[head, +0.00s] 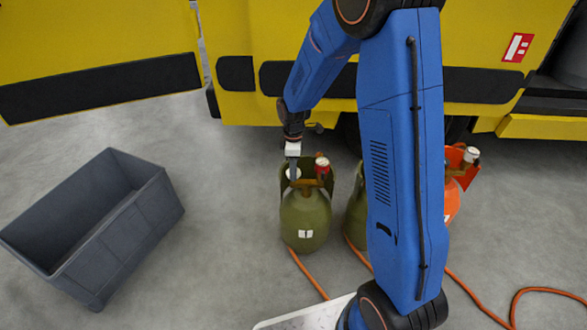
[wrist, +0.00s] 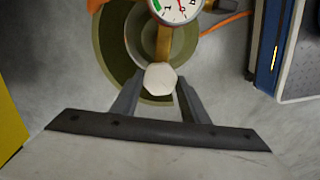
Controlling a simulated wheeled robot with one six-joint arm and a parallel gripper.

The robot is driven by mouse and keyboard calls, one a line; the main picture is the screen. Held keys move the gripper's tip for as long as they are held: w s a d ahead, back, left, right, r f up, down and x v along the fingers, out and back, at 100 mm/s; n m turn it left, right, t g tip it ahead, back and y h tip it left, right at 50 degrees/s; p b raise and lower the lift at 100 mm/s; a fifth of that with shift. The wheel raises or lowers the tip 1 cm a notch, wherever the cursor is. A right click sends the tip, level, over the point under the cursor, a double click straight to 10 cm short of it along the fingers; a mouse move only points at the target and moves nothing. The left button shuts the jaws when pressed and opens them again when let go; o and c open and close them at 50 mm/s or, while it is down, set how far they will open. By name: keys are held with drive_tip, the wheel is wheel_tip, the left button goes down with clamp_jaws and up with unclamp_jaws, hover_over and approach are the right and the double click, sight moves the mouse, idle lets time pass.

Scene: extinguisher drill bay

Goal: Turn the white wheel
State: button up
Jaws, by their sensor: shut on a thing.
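The white wheel (wrist: 160,79) is a small faceted knob on the brass valve (wrist: 163,45) of a green gas cylinder (head: 306,218). In the head view the wheel (head: 295,173) shows beside my fingers. My gripper (wrist: 160,88) points down and is shut on the wheel, one finger on each side. In the head view my gripper (head: 293,172) is at the cylinder's top. A round gauge (wrist: 179,8) with a white dial sits on the valve; its red back (head: 322,163) shows in the head view. The cylinder stands upright inside its collar.
A second green cylinder (head: 356,218) stands close on the right, partly hidden by my arm. An orange cylinder (head: 452,195) stands further right. Orange hoses (head: 540,290) lie on the floor. An open grey crate (head: 135,220) is at left. A yellow vehicle (head: 280,30) stands behind.

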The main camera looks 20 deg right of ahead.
drive_tip(key=m, duration=1.4)
drive_tip(key=shift+m, duration=0.3)
drive_tip(key=m, duration=1.2)
idle(0.3)
drive_tip(key=o, duration=1.1)
